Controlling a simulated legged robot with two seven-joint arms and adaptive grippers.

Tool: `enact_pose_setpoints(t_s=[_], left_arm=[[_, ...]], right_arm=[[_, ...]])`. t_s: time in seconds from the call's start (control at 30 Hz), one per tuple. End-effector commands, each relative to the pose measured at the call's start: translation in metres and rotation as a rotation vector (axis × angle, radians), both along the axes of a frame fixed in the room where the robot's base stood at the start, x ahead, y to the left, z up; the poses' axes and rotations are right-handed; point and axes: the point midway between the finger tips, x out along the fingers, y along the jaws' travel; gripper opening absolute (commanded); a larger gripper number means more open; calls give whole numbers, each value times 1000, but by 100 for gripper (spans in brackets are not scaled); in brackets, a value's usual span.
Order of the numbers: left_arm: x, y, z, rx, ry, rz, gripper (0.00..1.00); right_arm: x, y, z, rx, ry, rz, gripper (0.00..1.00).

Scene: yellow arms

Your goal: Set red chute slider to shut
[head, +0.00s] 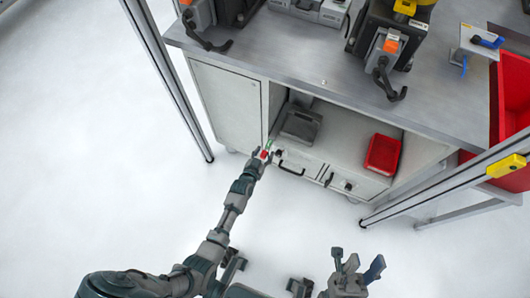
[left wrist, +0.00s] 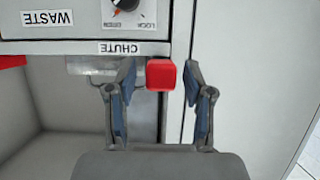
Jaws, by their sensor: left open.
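The red chute slider (left wrist: 161,75) is a small red block just below the white CHUTE label (left wrist: 132,48) in the left wrist view. In the head view it shows as a small red spot (head: 264,155) at the front of the cabinet. My left gripper (left wrist: 158,88) is open, with one finger on each side of the red block and a visible gap on both sides. In the head view my left gripper (head: 262,157) is at the cabinet front, beside the drawers.
A WASTE label (left wrist: 47,18) and a rotary knob (left wrist: 127,8) sit above the slider. A red bin (head: 382,154) and a grey bin (head: 300,124) stand on the lower shelf. Posts frame the bench. The white floor in front is clear.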

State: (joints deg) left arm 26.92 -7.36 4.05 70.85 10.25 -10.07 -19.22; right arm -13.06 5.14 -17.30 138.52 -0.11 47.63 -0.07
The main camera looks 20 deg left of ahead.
Motion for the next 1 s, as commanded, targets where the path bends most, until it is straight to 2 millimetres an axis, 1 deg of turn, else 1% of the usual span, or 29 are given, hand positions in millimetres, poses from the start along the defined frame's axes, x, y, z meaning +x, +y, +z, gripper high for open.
enact_pose_setpoints(t_s=[0.17, 0.2, 0.27, 0.3, 0.37, 0.4, 0.6, 0.67, 0.8, 0.87, 1.0], left_arm=[[0, 0, 1, 0, -1, 0, 52], [0, 0, 1, 0, -1, 0, 42], [0, 0, 1, 0, -1, 0, 27], [0, 0, 1, 0, -1, 0, 17], [0, 0, 1, 0, -1, 0, 2], [0, 0, 1, 0, -1, 0, 0], [2, 0, 0, 0, 0, 0, 0], [7, 0, 0, 1, -1, 0, 0], [24, -1, -2, 1, 0, 0, 0], [27, -1, -1, 0, 1, 0, 0], [27, -1, 0, 0, 1, 0, 0]], right_arm=[[3, 0, 0, 0, 0, 0, 40], [3, 0, 0, 0, 0, 0, 40], [3, 0, 0, 0, 0, 0, 40], [3, 0, 0, 0, 0, 0, 40], [3, 0, 0, 0, 0, 0, 40], [3, 0, 0, 0, 0, 0, 40], [3, 0, -1, 1, 1, 0, 40], [3, 0, -3, 0, 5, 1, 40], [7, 1, -9, -3, 18, 2, 40], [8, 1, -8, -5, 16, 2, 40], [9, 1, -3, -4, 1, 1, 40]])
